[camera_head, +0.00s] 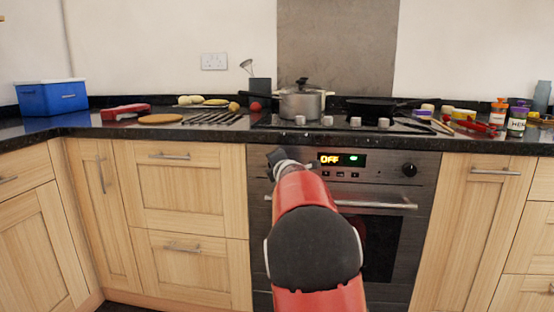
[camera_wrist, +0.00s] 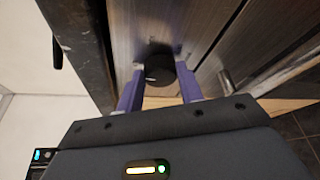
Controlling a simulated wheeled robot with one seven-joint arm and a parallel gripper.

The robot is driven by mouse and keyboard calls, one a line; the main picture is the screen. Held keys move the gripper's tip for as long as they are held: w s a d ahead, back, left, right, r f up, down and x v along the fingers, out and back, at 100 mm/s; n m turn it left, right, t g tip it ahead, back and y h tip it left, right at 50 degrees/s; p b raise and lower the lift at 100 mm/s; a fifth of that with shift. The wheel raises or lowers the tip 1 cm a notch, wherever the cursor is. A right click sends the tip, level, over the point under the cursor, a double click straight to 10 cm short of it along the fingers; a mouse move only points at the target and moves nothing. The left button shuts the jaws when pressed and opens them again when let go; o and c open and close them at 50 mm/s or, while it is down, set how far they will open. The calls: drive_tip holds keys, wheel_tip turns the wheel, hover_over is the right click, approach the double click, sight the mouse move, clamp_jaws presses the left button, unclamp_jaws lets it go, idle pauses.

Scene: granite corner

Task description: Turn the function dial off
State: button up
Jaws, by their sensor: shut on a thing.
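The function dial (camera_wrist: 158,70) is a round black knob on the oven's front panel, seen in the wrist view between my two purple fingers. My gripper (camera_head: 277,157) is at the left end of the oven panel in the head view, and it hides the dial there. The gripper is shut on the dial, with one finger on each side. The oven display (camera_head: 342,160) beside it reads "OFF" in orange, with a green mark to its right.
A second black knob (camera_head: 409,170) is at the panel's right end. The oven handle (camera_head: 375,203) runs below the panel. A pot (camera_head: 300,104) and a pan (camera_head: 372,106) stand on the hob above. Wooden cupboards (camera_head: 185,190) flank the oven.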

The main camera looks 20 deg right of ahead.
drive_tip(key=shift+n+p, duration=0.4)
idle(0.3)
drive_tip(key=o, duration=1)
drive_tip(key=b+v, duration=0.1)
drive_tip(key=v, duration=0.6)
drive_tip(key=shift+s+a+r+b, duration=0.2)
drive_tip(key=shift+s+a+b, duration=0.05)
drive_tip(key=shift+s+b, duration=0.1)
drive_tip(key=shift+g, duration=0.3)
